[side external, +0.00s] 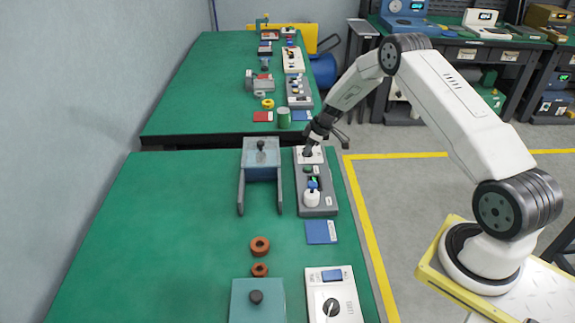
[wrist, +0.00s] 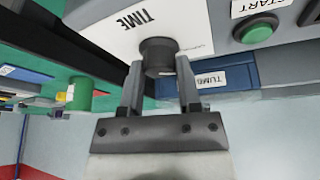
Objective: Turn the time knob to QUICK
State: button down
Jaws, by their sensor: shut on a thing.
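The time knob (wrist: 158,52) is a dark round knob on a white panel (wrist: 105,35) marked TIME, seen upside down in the wrist view. My gripper (wrist: 159,70) has one finger on each side of the knob and is shut on it. In the side view my gripper (side external: 309,151) reaches down to the white panel at the far end of a grey control unit (side external: 327,204), where it hides the knob. No QUICK mark is legible, and I cannot tell where the knob points.
A green START button (wrist: 258,33) sits beside the knob's panel. On the green bench (side external: 150,230) a clear-lidded grey fixture (side external: 262,172) stands left of the unit. A white knob (side external: 312,198), blue card (side external: 321,232) and brown rings (side external: 260,246) are nearer. The bench's left side is clear.

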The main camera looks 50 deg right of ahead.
aim_at(317, 157)
jog(key=shift+c, duration=1.5)
grip_release()
jog(key=shift+r, duration=0.15)
jog(key=v, duration=0.7)
jog(key=shift+s+r, duration=0.15)
jog(key=shift+r, duration=0.1)
jog(key=s+a+r+m+h, duration=0.1)
jog(key=s+a+r, duration=0.4)
jog(key=s+a, duration=0.7)
jog(key=s+a+r+m+g, duration=0.1)
jog(key=s+a+r+m, duration=0.3)
jog(key=s+a, duration=0.7)
jog(key=shift+s+a+r+g+h, duration=0.3)
jog(key=shift+s+a+r+h, duration=0.1)
jog(key=shift+s+r, duration=0.1)
